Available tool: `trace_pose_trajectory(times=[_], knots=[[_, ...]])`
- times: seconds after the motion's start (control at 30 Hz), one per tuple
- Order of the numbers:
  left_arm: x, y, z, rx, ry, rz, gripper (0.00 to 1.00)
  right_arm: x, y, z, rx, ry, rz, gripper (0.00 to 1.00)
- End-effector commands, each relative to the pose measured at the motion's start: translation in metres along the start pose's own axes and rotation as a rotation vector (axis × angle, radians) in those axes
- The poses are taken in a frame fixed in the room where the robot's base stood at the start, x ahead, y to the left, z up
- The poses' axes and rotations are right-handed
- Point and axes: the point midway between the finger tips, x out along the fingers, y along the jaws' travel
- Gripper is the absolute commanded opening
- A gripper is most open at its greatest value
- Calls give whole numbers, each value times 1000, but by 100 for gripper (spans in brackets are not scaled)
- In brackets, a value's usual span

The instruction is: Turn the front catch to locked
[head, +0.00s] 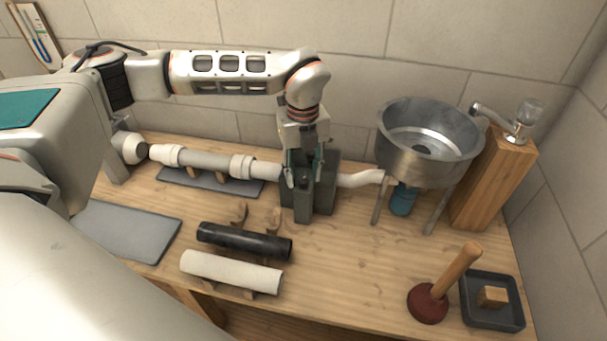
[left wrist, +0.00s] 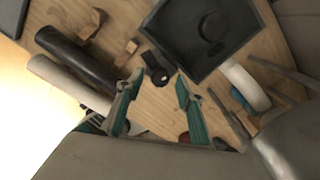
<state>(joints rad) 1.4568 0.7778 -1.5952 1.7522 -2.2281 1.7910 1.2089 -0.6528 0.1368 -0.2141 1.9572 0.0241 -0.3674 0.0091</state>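A dark grey clamp block (head: 325,172) stands on the bench around the pipe line, between the white pipe and the sink. In the left wrist view its square top (left wrist: 185,28) shows a round dark knob. A small black catch (left wrist: 156,68) with a rounded end sticks out from the block's front. My left gripper (head: 303,178) points down over the front of the block and partly hides it. In the left wrist view my left gripper (left wrist: 157,80) is open, its two teal-padded fingers apart on either side of the catch. I cannot tell whether they touch it.
A metal sink bowl (head: 430,160) on legs stands to the right, near a wooden post (head: 492,180) with a tap. A black pipe (head: 245,241) and a white pipe (head: 232,272) lie in front. A plunger (head: 430,302) and a black tray (head: 512,318) are front right.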

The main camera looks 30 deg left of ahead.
Motion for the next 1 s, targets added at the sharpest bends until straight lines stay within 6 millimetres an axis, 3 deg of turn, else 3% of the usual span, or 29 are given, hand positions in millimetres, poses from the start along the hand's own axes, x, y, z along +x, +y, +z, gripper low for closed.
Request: trace_pose_trajectory(times=[0.4, 0.57, 1.0], knots=[[11, 0, 0, 0, 1, -1, 37, 0, 2, -6, -2, 9, 3, 40], [11, 0, 0, 0, 1, -1, 0, 0, 3, -8, -3, 11, 4, 40], [10, 0, 0, 58, 1, -1, 0, 0, 4, -7, -4, 10, 4, 40]])
